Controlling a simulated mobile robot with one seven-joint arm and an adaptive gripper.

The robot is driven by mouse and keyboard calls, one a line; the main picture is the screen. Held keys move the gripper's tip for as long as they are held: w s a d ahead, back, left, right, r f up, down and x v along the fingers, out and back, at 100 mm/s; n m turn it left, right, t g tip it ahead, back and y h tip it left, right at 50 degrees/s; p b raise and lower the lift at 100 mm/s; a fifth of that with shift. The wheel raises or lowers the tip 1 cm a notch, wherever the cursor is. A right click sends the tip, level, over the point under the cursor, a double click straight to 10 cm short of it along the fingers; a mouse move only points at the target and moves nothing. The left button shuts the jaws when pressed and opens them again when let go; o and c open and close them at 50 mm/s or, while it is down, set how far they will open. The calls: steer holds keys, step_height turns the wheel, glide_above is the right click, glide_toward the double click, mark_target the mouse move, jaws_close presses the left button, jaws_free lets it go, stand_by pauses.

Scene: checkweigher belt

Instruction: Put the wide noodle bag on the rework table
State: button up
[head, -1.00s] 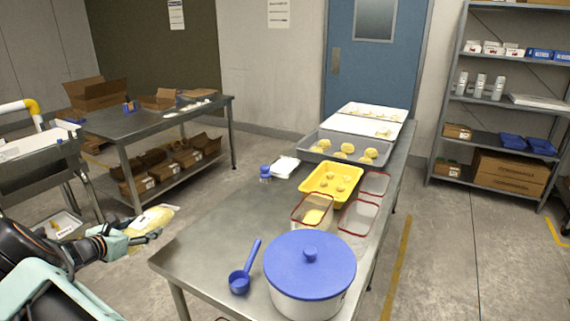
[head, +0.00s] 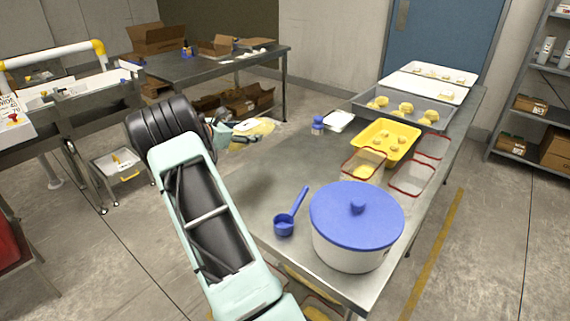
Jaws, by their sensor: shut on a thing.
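My gripper (head: 242,136) is shut on a pale yellow bag (head: 265,127), which appears to be the wide noodle bag. The bag sticks out beyond the fingers, and part of it is hidden behind them. In the head view both are at the left edge of the near steel table (head: 262,178); I cannot tell whether the bag is over its top or beside it. Another steel table (head: 215,68) stands behind at the left, with open cartons on it. No label shows which table is the rework table.
A belt machine (head: 75,100) stands at the left. The floor between it and the tables has free room.

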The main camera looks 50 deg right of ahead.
steer(key=s+d+f, duration=0.1)
steer(key=s+f, duration=0.1)
steer(key=s, duration=0.1)
steer(key=s+d+f, duration=0.1)
steer(key=s+f, duration=0.2)
steer(key=s+d+f, duration=0.1)
steer(key=s+f, duration=0.2)
steer(key=s, duration=0.1)
steer(key=shift+d, duration=0.25)
steer(key=shift+s+d+f, duration=0.1)
steer(key=shift+s+f, duration=0.05)
steer(key=shift+f, duration=0.75)
steer(key=shift+s+f, duration=0.1)
steer(key=shift+f, duration=0.8)
steer(key=o, duration=1.8)
steer(key=v, duration=1.2)
steer(key=shift+b, duration=0.3)
steer(key=shift+w, duration=0.1)
